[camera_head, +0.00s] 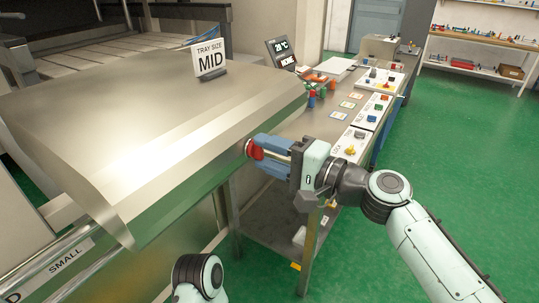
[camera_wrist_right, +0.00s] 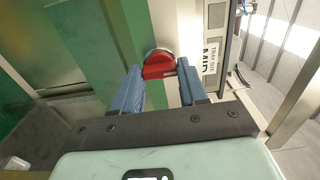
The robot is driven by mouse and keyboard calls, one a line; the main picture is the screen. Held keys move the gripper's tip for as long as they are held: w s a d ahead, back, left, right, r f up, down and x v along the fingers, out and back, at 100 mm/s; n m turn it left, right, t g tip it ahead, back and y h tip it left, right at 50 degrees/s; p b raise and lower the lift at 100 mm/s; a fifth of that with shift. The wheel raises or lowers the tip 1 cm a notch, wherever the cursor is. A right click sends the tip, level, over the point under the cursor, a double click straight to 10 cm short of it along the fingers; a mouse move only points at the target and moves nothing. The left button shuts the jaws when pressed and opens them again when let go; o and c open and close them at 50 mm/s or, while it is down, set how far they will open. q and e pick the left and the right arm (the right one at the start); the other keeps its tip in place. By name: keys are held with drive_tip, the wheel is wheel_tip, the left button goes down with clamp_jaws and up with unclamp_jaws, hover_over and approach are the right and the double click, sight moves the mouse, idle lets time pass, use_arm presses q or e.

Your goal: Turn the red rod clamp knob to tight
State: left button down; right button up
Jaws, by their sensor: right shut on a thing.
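The red knob (camera_head: 253,150) sits on the right end face of the large metal hood (camera_head: 130,130). My right gripper (camera_head: 260,148) reaches it from the right, and its blue fingers are shut on the knob. In the right wrist view, the red knob (camera_wrist_right: 160,66) has a round pale base behind it. The fingertips of my right gripper (camera_wrist_right: 158,72) lie on either side of its bar. I cannot read any mark for loose or tight. Part of my left arm shows at the bottom of the head view, but its gripper is out of frame.
A sign reading "TRAY SIZE MID" (camera_head: 209,60) stands on the hood. Behind my right gripper is a bench (camera_head: 322,128) with coloured parts and labelled panels. A small display (camera_head: 283,50) stands at its far left. The green floor (camera_head: 455,150) at right is open.

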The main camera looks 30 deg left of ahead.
idle(0.3)
drive_tip(key=o, duration=1.1)
drive_tip(key=shift+c, duration=0.2)
drive_tip(key=s+d+b, duration=0.1)
drive_tip(key=d+b, duration=0.2)
drive_tip(key=d, duration=1)
drive_tip(key=shift+d, duration=0.2)
drive_tip(key=shift+f, duration=0.1)
